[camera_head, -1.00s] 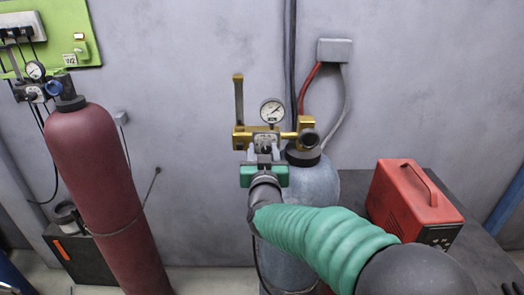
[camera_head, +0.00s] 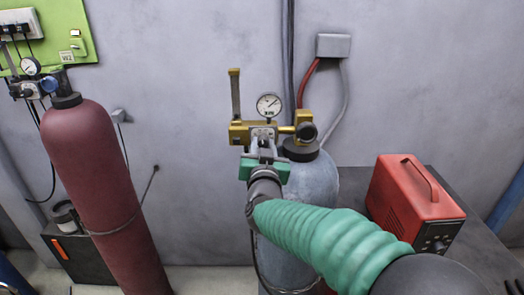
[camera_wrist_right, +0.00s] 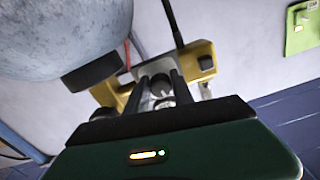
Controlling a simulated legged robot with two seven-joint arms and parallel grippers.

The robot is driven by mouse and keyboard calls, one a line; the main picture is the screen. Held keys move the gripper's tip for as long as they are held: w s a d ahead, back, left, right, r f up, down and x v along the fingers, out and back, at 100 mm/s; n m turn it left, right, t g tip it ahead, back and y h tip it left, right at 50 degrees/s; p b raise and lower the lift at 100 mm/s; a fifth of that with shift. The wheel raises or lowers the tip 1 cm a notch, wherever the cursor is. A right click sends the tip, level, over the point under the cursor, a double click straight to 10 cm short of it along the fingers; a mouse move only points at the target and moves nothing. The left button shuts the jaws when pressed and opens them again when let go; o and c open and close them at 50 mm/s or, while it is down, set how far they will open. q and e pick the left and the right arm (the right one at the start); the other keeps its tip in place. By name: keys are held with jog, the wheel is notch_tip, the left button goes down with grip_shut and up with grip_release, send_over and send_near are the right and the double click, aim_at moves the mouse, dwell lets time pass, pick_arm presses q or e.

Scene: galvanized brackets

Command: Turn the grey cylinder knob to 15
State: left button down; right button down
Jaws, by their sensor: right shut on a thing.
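The grey cylinder (camera_head: 310,182) stands upright against the wall, with a brass regulator (camera_head: 240,131) and a round dial gauge (camera_head: 269,106) on top. My right gripper (camera_head: 264,143) is at the front of the regulator, its fingers shut on the knob, which is mostly hidden by them in the head view. In the right wrist view the fingers (camera_wrist_right: 160,92) close around the round grey knob (camera_wrist_right: 161,86), below the brass body (camera_wrist_right: 198,62). The gauge's numbers are too small to read. My left gripper is not in view.
A dark red cylinder (camera_head: 95,165) with its own regulator and gauge (camera_head: 30,66) stands at the left. A red box (camera_head: 410,198) sits on a dark table at the right, close to my right arm. Hoses run up the wall behind the grey cylinder.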

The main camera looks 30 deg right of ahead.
jog(key=shift+a+f+m+b, duration=0.1)
jog(key=shift+m+b, duration=1.2)
jog(key=shift+m, duration=0.2)
jog(key=shift+f+m+b, duration=0.1)
jog(key=shift+m+b, duration=1.15)
jog(key=shift+m, duration=0.25)
jog(key=c, duration=1.4)
grip_release()
jog(key=shift+o, duration=1.3)
jog(key=shift+s+r, duration=0.15)
jog(key=shift+s, duration=0.05)
jog(key=shift+o, duration=0.2)
jog(key=shift+s+r, duration=0.15)
jog(key=shift+s, duration=0.05)
jog(key=shift+w, duration=0.15)
